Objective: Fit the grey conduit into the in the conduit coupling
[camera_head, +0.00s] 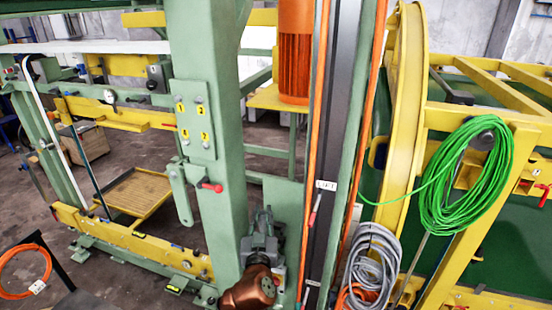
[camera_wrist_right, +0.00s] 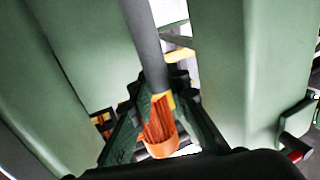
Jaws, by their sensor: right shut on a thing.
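The grey conduit (camera_wrist_right: 148,45) is a grey tube coming down from the top of the right wrist view. My right gripper (camera_wrist_right: 168,88) is shut on it, with its dark fingers on both sides of the tube's lower part. In the head view my right gripper (camera_head: 263,222) is beside the green post, and I cannot make out the conduit there. I cannot surely identify the coupling. My left gripper is out of view.
A thick green post (camera_head: 210,130) with a red-handled lever (camera_head: 211,187) stands left of the gripper. A dark vertical rail (camera_head: 328,150) with orange cables stands to its right. A grey cable coil (camera_head: 372,262) and a green cable coil (camera_head: 465,175) hang further right.

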